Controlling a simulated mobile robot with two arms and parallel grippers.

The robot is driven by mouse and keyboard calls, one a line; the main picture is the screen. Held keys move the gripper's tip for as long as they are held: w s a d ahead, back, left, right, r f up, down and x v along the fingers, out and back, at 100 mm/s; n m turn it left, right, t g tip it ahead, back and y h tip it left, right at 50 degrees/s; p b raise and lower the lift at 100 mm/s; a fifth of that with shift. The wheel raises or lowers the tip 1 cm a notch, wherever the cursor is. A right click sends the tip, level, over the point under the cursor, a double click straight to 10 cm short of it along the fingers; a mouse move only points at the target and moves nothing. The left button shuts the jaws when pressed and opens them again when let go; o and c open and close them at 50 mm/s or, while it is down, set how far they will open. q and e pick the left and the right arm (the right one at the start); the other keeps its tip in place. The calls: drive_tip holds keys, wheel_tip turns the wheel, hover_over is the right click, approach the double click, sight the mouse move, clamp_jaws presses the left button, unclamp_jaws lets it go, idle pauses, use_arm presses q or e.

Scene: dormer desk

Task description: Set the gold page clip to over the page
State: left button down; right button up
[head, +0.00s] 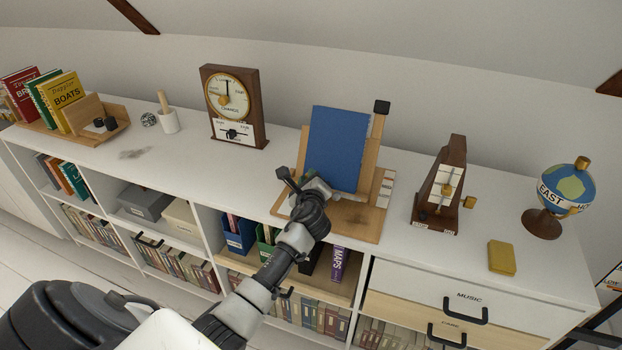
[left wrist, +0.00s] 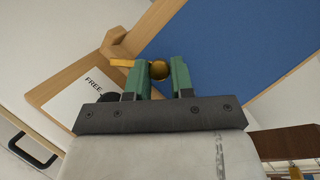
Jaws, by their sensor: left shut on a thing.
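The gold page clip shows in the left wrist view as a round gold knob (left wrist: 159,70) with a short gold bar (left wrist: 122,63) to its left. My left gripper (left wrist: 160,78) has its green fingers shut on the knob. In the head view my left gripper (head: 308,182) is at the lower left of the blue book (head: 340,148), and it hides the clip there. The book leans on a wooden stand (head: 360,225). A white card (left wrist: 82,98) reading FREE lies beside the clip. Its other wording is hidden. My right gripper is out of view.
A clock (head: 232,105) stands left of the stand. A metronome-like wooden device (head: 440,188), a globe (head: 567,190) and a yellow block (head: 502,257) are to its right. Books (head: 60,102) stand far left. The white top is clear between clock and stand.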

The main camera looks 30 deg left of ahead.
use_arm(q)
drive_tip(key=shift+a+r+n+g+h+p, duration=0.15)
drive_tip(key=shift+a+r+n+g+p, duration=0.45)
drive_tip(key=shift+n+p, duration=0.95)
drive_tip(key=shift+a+r+n+g+h+p, duration=0.1)
drive_tip(key=shift+a+r+n+g+p, duration=0.15)
drive_tip(key=shift+a+n+g+p, duration=0.95)
drive_tip(key=shift+a+r+n+g+h+p, duration=0.15)
drive_tip(key=shift+a+r+n+g+p, duration=0.25)
drive_tip(key=shift+n+p, duration=1.45)
drive_tip(key=shift+n+b, duration=0.3)
drive_tip(key=shift+n, duration=0.2)
drive_tip(key=c, duration=1)
unclamp_jaws()
drive_tip(key=v, duration=1)
drive_tip(key=shift+s+d+r, duration=0.2)
